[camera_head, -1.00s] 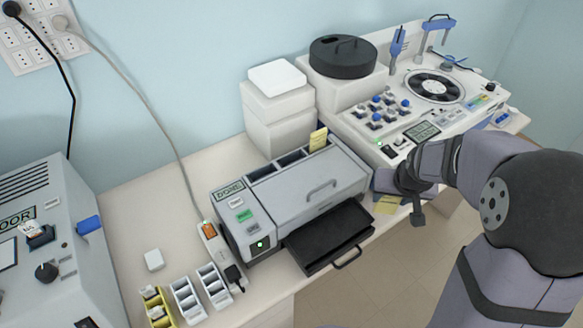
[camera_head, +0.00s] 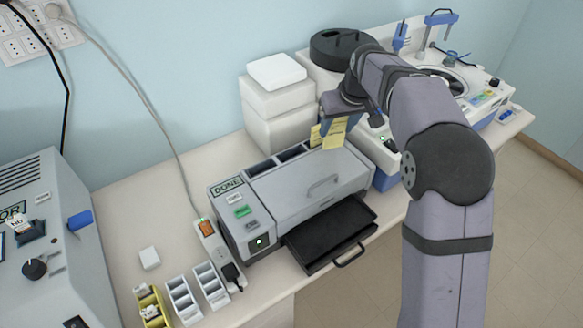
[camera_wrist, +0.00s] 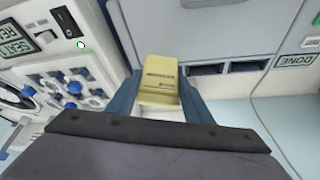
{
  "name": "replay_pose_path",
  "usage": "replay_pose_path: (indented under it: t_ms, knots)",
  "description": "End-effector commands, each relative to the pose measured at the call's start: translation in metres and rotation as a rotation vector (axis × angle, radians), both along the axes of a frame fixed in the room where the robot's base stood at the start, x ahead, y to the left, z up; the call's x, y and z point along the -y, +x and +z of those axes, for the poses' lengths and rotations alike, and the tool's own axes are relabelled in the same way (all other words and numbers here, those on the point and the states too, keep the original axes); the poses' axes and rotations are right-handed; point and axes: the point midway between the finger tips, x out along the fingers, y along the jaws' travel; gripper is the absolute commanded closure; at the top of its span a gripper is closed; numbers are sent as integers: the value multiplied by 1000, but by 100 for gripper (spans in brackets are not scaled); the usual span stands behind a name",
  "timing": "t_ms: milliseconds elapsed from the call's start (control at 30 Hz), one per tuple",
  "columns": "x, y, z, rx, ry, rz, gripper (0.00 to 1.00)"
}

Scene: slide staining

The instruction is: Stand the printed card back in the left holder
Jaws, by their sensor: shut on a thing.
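My gripper (camera_head: 336,118) is shut on a yellow printed card (camera_head: 334,135), held above the back right of the grey machine. In the wrist view the card (camera_wrist: 160,72) shows dark print between the two blue fingers of my gripper (camera_wrist: 162,98). A row of dark slots runs along the machine's back edge. The leftmost slot (camera_head: 264,167) and the middle slot (camera_head: 291,154) look empty; two openings also show in the wrist view (camera_wrist: 250,66).
The grey machine (camera_head: 310,195) has a raised handle and a black tray (camera_head: 332,236) in front. White stacked boxes (camera_head: 277,105) stand behind the slots. A control unit (camera_head: 490,100) with knobs is at the right. Small racks (camera_head: 183,300) stand at the front left.

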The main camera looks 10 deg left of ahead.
Motion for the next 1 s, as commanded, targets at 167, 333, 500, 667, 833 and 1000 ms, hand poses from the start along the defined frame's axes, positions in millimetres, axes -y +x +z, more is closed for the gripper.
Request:
replay_pose_path:
  t_ms: [167,333,500,667,833,1000]
  knots:
    - [-55,3,7,3,1,138,79]
    - [-89,-2,15,2,1,234,79]
    - [-108,-8,20,1,1,291,79]
    - [-115,-11,22,2,1,312,79]
    - [-115,-11,17,0,0,312,79]
    - [-114,-11,-4,-3,-1,311,79]
